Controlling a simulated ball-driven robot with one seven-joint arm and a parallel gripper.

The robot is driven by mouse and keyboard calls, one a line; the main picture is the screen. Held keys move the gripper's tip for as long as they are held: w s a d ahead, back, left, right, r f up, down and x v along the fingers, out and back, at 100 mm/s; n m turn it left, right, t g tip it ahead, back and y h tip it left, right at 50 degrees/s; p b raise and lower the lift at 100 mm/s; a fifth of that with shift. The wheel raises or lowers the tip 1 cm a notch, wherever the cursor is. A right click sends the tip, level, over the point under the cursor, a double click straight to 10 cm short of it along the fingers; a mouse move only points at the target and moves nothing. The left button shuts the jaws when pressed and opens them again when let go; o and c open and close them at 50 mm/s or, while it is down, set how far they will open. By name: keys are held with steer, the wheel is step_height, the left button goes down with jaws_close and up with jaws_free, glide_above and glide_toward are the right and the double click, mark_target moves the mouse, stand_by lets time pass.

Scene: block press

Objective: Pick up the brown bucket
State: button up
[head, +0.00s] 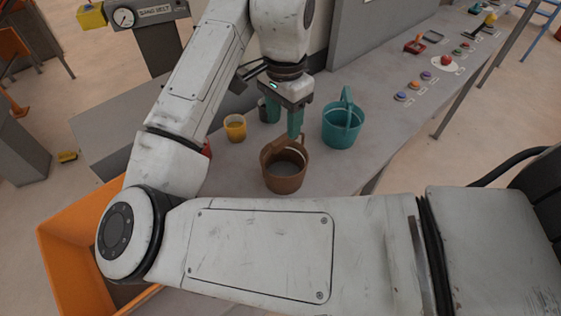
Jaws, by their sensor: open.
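The brown bucket (285,177) stands upright on the grey table, near the middle of the head view. Its handle stands up at the rim. My gripper (296,124) is just behind and above it, pointing down, with green fingertips near the bucket's far rim. The jaws are open. I cannot tell whether a finger touches the handle or the rim. My arm crosses the left and the front of the view and hides part of the table.
A teal bucket (341,128) with a raised handle stands to the right of the brown one. A yellow cup (235,127) and a dark green cup (268,109) stand to the left and behind. An orange bin (62,262) is at lower left. Coloured buttons (427,75) line the table's far right.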

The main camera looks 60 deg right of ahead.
mark_target(285, 136)
steer(key=shift+d+f+p, duration=0.1)
steer(key=shift+f+p, duration=0.25)
steer(key=shift+f, duration=3.3)
jaws_close()
